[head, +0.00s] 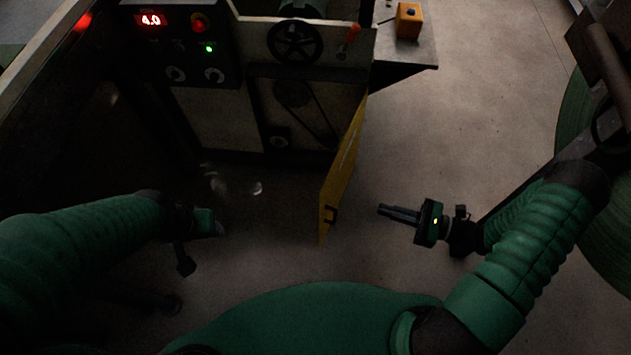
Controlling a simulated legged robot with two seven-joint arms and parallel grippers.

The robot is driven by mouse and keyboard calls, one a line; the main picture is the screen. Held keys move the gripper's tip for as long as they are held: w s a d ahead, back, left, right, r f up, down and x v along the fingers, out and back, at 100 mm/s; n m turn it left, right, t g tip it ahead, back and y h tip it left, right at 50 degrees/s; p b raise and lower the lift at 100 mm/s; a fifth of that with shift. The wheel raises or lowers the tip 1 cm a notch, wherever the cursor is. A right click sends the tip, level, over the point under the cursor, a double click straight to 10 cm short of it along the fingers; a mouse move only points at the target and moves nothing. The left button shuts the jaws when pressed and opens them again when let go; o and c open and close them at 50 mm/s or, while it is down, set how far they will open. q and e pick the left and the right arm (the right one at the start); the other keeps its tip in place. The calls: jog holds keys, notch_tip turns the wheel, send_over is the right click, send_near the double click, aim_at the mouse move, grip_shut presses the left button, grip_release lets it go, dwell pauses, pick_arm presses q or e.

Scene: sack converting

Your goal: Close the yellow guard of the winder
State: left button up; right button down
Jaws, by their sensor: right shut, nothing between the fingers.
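The yellow guard (343,169) is a thin panel on the winder (300,108). It stands swung open, reaching out from the machine's right side towards me. A small dark handle (331,215) is near its free end. My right gripper (381,210) is shut and empty, to the right of the guard and apart from it, pointing left at about the handle's height in the picture. My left gripper (205,250) is left of the guard, in front of the machine and well apart from it. It is dark, and its fingers cannot be made out clearly.
A control panel (180,45) with a red display and a lit green lamp is at the upper left. A table (421,50) bearing a yellow box (409,20) stands behind on the right. A large green roll (590,200) is at the right edge. Bare floor lies right of the guard.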

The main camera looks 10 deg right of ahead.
aim_at(326, 185)
jog(key=shift+m+t, duration=0.3)
jog(key=shift+t, duration=0.2)
jog(key=x, duration=0.6)
jog(key=b+x, duration=0.1)
jog(key=x, duration=0.6)
jog(key=shift+w+f, duration=0.2)
jog(key=shift+w, duration=0.3)
jog(key=shift+w+a+r, duration=0.1)
jog(key=shift+w+a, duration=0.1)
jog(key=shift+a, duration=0.25)
pick_arm(q)
jog(key=shift+a+f, duration=0.25)
jog(key=shift+f, duration=0.25)
jog(key=shift+a+f, duration=0.2)
jog(key=shift+f, duration=0.3)
jog(key=shift+d+r, duration=0.1)
pick_arm(e)
jog(key=shift+w, duration=0.1)
